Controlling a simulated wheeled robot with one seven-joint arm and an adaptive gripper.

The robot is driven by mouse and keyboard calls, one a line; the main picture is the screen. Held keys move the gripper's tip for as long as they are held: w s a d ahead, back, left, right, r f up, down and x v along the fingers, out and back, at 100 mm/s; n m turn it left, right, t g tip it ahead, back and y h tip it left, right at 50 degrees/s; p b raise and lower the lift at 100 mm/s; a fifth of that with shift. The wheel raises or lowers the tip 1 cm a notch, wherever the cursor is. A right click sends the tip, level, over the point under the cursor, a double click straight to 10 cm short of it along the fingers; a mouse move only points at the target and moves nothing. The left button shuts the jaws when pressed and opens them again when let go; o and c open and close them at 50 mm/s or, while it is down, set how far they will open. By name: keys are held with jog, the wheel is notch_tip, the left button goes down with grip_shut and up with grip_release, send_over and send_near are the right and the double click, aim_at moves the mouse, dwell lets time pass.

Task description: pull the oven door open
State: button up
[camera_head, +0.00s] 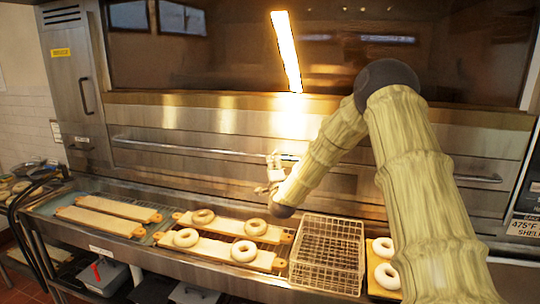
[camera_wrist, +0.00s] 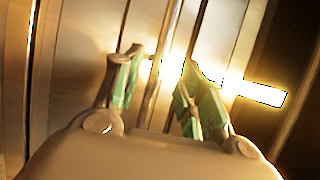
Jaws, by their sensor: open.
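The oven door (camera_head: 220,170) is a wide steel panel that looks flush with the oven front. Its long horizontal handle bar (camera_head: 180,148) runs across it. My gripper (camera_head: 274,160) is at the bar, near its middle, in the head view. In the wrist view my gripper (camera_wrist: 160,62) is open, with a green-padded finger on each side of the handle bar (camera_wrist: 166,50), which runs steeply through the picture. The bar appears to lie between the fingers; I cannot tell whether either touches it. My forearm hides part of the bar in the head view.
Below the door, a steel shelf holds bare boards (camera_head: 105,220), boards with bagels (camera_head: 244,251) and a wire basket (camera_head: 328,252). My arm covers the right side. A steel cabinet (camera_head: 78,85) with its own handle stands at the left.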

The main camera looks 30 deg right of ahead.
aim_at(273, 149)
jog(key=shift+p+x, duration=1.4)
jog(key=shift+x, duration=2.1)
jog(key=shift+a, duration=0.1)
grip_shut()
